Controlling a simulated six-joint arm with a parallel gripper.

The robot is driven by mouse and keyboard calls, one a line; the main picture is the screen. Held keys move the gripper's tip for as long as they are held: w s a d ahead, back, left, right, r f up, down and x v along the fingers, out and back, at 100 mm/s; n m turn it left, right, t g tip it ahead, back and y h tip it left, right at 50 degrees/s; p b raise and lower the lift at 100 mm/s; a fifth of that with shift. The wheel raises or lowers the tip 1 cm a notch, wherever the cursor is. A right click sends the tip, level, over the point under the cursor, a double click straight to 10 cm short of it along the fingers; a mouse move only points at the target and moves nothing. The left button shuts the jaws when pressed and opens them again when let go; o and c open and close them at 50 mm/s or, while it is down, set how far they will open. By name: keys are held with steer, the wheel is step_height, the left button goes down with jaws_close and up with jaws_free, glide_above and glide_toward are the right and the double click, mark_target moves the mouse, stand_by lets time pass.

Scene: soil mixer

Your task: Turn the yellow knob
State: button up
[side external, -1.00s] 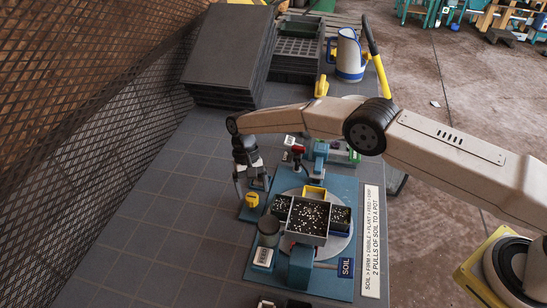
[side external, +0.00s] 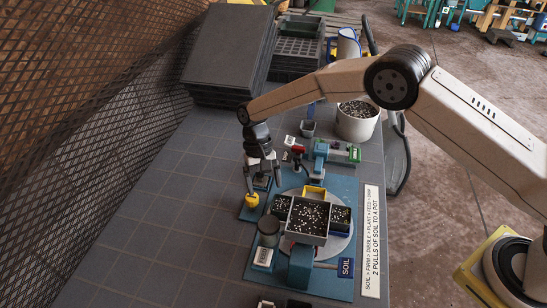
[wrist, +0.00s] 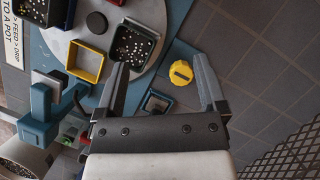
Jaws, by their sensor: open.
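The yellow knob (side external: 252,200) sits on a small blue base at the left edge of the blue mixer board. In the wrist view the knob (wrist: 181,73) is round, with a dark bar across its top, and lies between my two spread fingers, nearer the right one. My gripper (side external: 262,187) points down over the knob; in the wrist view my gripper (wrist: 160,80) is open and empty. I cannot tell for sure whether a finger touches the knob.
A round turntable (side external: 342,243) carries soil-filled pots and a yellow square frame (side external: 314,193). A soil hopper (side external: 308,220) stands in front. A white bucket of soil (side external: 357,122) and stacked dark trays (side external: 228,55) are behind. The grey table at left is clear.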

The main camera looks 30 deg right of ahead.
mark_target(295, 199)
steer(key=shift+s+d+r, duration=0.5)
steer(key=shift+s+r, duration=0.15)
steer(key=shift+s, duration=0.8)
steer(key=shift+s+d+r, duration=0.45)
steer(key=shift+s+r, duration=0.25)
steer(key=shift+s, duration=0.7)
steer(key=shift+s+d+r, duration=0.5)
steer(key=shift+s+r, duration=0.15)
steer(key=shift+s, duration=0.8)
steer(key=shift+w, duration=0.1)
steer(key=w+a+f+m+t+y, duration=0.1)
steer(key=w+f+m+t+y, duration=0.2)
steer(key=w+m, duration=1)
step_height(295, 199, down, 3)
steer(key=m+t, duration=0.1)
steer(key=m, duration=0.1)
steer(key=shift+m+y, duration=0.3)
steer(key=shift+s+a, duration=0.1)
steer(key=shift+a, duration=0.1)
steer(key=shift+x, duration=3.75)
